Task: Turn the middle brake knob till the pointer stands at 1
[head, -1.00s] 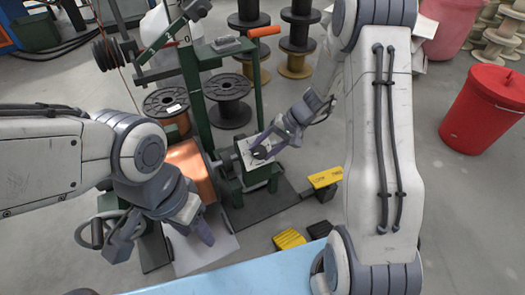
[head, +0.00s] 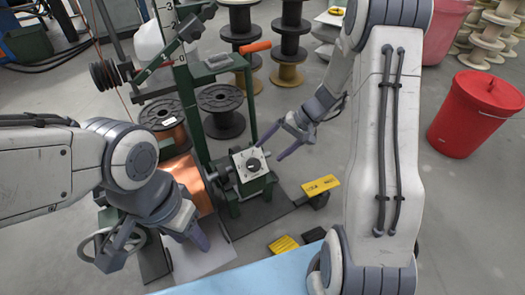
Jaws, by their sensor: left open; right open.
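A black brake knob (head: 253,164) sits on a white dial plate (head: 241,159) on top of a green block of the machine, in the head view's middle. The dial marks and pointer are too small to read. I cannot make out other knobs beside it. My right gripper (head: 269,152) is open and empty, just up and right of the knob, its fingers spread and apart from it. My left gripper (head: 196,243) is open at the lower left, over a pale sheet, away from the knob.
A green machine frame with an orange-handled lever (head: 257,47) rises behind the plate. A yellow pedal (head: 321,185) lies to the right. Spools (head: 221,100) stand behind, a red bin (head: 480,110) at the right. A light blue surface (head: 245,272) crosses the front.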

